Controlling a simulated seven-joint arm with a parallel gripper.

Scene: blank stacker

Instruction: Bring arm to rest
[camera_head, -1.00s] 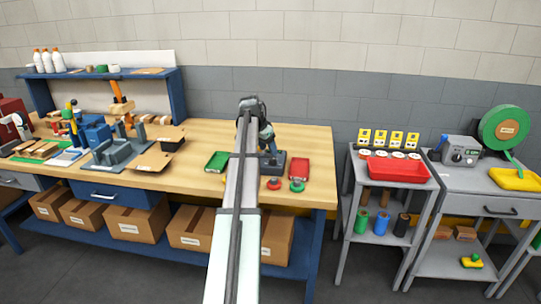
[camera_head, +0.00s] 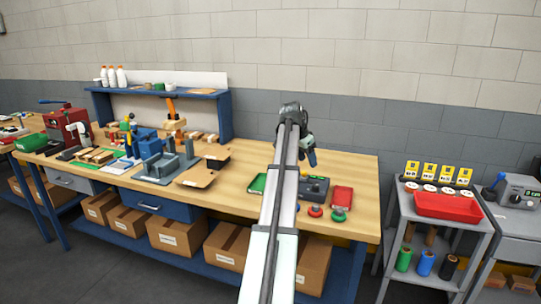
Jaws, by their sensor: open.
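My arm reaches forward from the bottom of the view over the right part of the wooden workbench (camera_head: 345,168). My gripper (camera_head: 311,158) is at the arm's far end, above the bench top, its fingers small and partly turned away. Nothing shows held in it. It is above and behind a dark control box (camera_head: 314,188) with red and green buttons (camera_head: 338,214) in front. A green tray (camera_head: 258,184) is left of the arm, partly hidden by it, and a red tray (camera_head: 342,197) is to the right.
Grey fixtures (camera_head: 165,168) and brown boards (camera_head: 203,174) stand on the bench left of the arm. A blue shelf (camera_head: 222,115) rises behind them. A grey cart (camera_head: 470,240) with a red bin (camera_head: 448,207) is at the right. Cardboard boxes (camera_head: 178,235) fill the lower shelf.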

